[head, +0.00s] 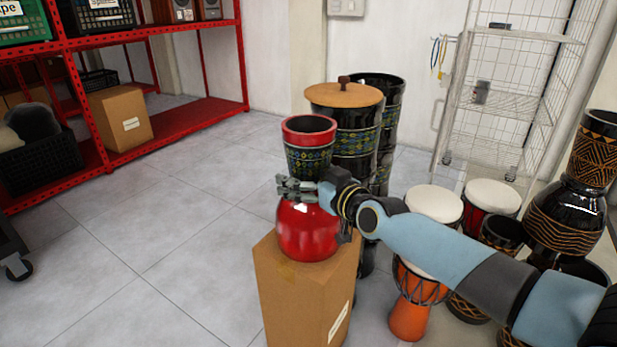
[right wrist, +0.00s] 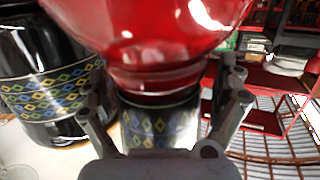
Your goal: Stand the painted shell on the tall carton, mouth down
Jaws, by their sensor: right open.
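The painted shell (head: 308,232) stands upright on top of the tall carton (head: 300,295), with its round glossy red bowl down and its patterned black neck and red rim up. The bowl appears to rest on the carton top; its lower edge there is hard to see exactly. My right gripper (head: 297,189) is at the shell's narrow waist, its fingers open on either side. In the right wrist view the red bowl (right wrist: 150,30) fills the top and the waist lies between the spread fingers (right wrist: 165,100). My left gripper is not in view.
Tall black patterned drums, one with a wooden lid (head: 345,95), stand close behind the shell. White-topped drums (head: 434,203) and a large black goblet drum (head: 568,215) stand to the right, beneath and beyond my arm. A red shelf rack (head: 205,115) is at left. Floor left of the carton is clear.

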